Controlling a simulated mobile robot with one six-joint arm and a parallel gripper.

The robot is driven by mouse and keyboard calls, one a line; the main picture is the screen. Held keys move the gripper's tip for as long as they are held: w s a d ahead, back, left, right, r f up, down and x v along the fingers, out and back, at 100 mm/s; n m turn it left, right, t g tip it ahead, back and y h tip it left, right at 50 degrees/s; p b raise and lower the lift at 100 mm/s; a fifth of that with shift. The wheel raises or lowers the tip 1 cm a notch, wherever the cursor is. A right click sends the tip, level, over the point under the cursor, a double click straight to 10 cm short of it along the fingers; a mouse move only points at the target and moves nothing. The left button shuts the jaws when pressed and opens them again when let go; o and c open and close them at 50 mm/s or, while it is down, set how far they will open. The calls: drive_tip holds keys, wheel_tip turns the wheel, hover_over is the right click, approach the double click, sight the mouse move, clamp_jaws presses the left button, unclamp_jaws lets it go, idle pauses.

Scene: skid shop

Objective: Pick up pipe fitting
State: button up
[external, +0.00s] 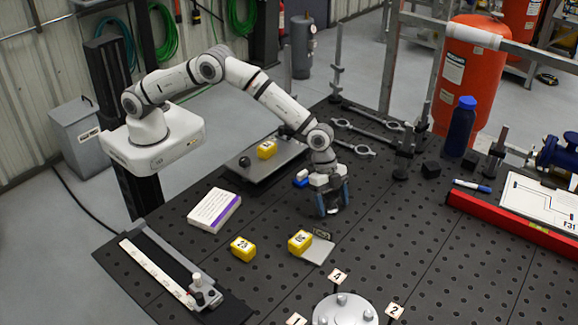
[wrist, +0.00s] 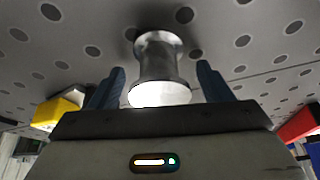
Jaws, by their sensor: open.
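The pipe fitting (wrist: 160,67) is a grey metal spool shape with flared ends, seen in the wrist view on the perforated black table. My gripper (external: 333,207) points down low over the table in the external view. In the wrist view its two blue fingers (wrist: 161,78) are open, one on each side of the fitting, with a visible gap on both sides.
Yellow numbered blocks (external: 243,248) and a small plate (external: 318,250) lie left and in front of my gripper. A white box (external: 214,209) lies further left. A round flange (external: 344,312) is at the front, a red beam (external: 520,225) at right. The table right of my gripper is clear.

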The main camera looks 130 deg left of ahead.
drive_tip(key=c, duration=1.1)
drive_tip(key=shift+r, duration=0.1)
drive_tip(key=shift+c, duration=0.2)
